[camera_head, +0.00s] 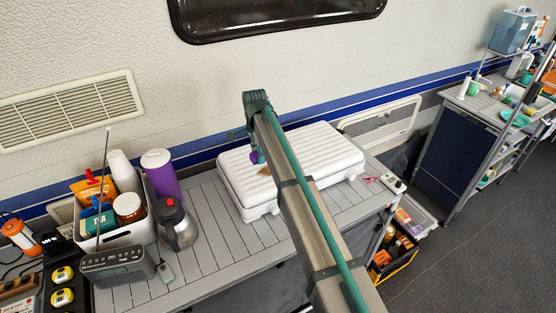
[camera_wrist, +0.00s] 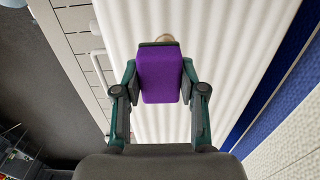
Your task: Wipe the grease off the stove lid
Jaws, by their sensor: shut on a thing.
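The stove lid (camera_head: 318,150) is white and ribbed, shut flat on the stove on the grey slatted table. A small brown grease spot (camera_head: 265,171) shows on its left half in the head view. My gripper (camera_wrist: 160,85) is shut on a purple sponge (camera_wrist: 160,72). The sponge is over the lid, close to the spot, and also shows in the head view (camera_head: 255,157). In the wrist view a brownish patch (camera_wrist: 165,38) peeks out just beyond the sponge. I cannot tell whether the sponge touches the lid. My arm hides part of the lid.
A steel kettle (camera_head: 177,224), a white bin (camera_head: 128,236) of food and cups, and a black radio (camera_head: 117,262) stand on the table's left. The slatted table (camera_head: 215,235) is clear between kettle and stove. The wall (camera_head: 220,80) rises close behind.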

